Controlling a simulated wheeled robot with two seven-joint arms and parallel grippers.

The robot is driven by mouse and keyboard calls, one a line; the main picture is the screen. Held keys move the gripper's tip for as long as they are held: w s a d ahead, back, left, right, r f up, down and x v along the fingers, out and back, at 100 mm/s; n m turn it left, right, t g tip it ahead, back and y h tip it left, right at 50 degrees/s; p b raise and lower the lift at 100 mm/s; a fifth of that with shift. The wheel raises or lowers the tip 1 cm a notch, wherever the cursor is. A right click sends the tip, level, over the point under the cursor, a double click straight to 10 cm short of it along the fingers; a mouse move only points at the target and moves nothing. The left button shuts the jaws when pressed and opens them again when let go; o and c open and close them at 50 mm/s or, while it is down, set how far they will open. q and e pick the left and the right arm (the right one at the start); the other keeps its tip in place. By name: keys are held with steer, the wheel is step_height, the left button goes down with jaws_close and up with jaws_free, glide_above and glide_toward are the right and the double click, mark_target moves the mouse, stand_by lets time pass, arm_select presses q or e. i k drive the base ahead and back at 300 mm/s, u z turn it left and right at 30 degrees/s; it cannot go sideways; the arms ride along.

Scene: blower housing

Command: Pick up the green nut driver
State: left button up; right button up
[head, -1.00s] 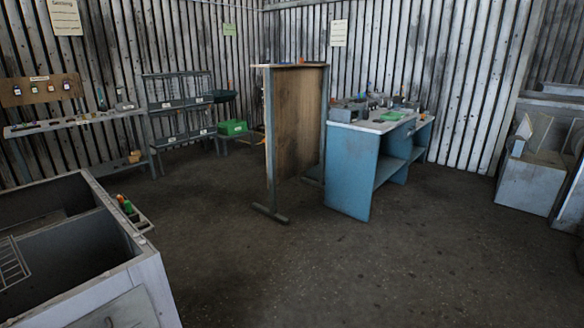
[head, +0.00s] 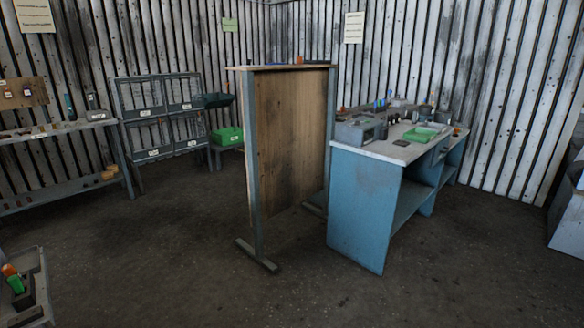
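I cannot make out a green nut driver for certain in the head view. The blue workbench (head: 360,205) stands right of centre with several small tools and parts on its top, too small to tell apart. A green tray (head: 421,134) lies on that top. A green item with an orange top (head: 14,280) stands in a grey tray (head: 42,300) at the lower left edge; I cannot tell what it is. Neither of my grippers is in view.
A wooden panel on a metal stand (head: 290,140) rises left of the workbench and its foot juts forward. A side table (head: 60,128), a bin rack (head: 160,110) and a green bin (head: 226,136) line the back left. The front floor is open.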

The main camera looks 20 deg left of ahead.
mark_target(13, 281)
steer(key=u, duration=0.35)
steer(key=i, duration=1)
steer(key=u, duration=1.6)
steer(key=i, duration=1)
steer(key=u, duration=0.9)
